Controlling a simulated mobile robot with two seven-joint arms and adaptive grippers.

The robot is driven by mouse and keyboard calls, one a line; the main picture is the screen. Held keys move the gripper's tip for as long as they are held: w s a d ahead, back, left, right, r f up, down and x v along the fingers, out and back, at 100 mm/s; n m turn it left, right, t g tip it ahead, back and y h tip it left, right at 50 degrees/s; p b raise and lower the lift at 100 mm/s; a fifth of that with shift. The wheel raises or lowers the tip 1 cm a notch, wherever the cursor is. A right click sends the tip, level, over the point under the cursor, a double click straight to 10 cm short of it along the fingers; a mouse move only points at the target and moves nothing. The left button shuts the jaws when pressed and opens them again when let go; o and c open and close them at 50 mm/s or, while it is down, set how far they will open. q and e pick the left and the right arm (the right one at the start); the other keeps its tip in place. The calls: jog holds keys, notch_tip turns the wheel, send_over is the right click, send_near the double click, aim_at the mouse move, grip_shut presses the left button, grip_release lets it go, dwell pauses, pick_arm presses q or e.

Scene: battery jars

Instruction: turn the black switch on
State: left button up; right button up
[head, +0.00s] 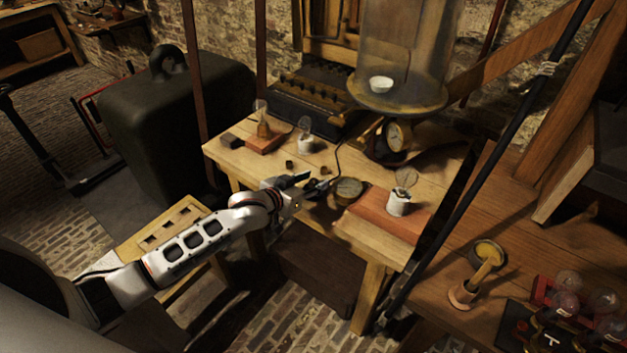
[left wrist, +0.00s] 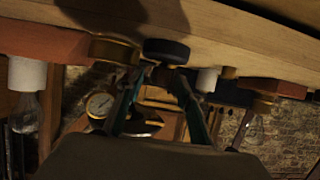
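My left gripper (head: 312,184) reaches over the front edge of the wooden table (head: 428,172). Its two fingers are apart, with a gap between the tips, and they also show in the left wrist view (left wrist: 158,80). A small round black piece (left wrist: 166,50), which looks like the black switch, sits on the table just beyond the fingertips in that upturned view. I cannot tell whether a finger touches it. In the head view the gripper largely covers that spot, and a dark wire (head: 338,155) runs back from there. My right gripper is not in view.
A round brass instrument (head: 348,190) stands close beside the gripper. A white jar with a bulb (head: 399,202) stands on a reddish board to the right. Another bulb on a wooden base (head: 265,130) and a white one (head: 305,143) stand behind. A glass bell jar (head: 403,50) stands at the back.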

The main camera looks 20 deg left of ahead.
pick_arm(q)
jog(key=shift+w+d+f, duration=0.1)
jog(key=shift+w, duration=0.2)
grip_shut()
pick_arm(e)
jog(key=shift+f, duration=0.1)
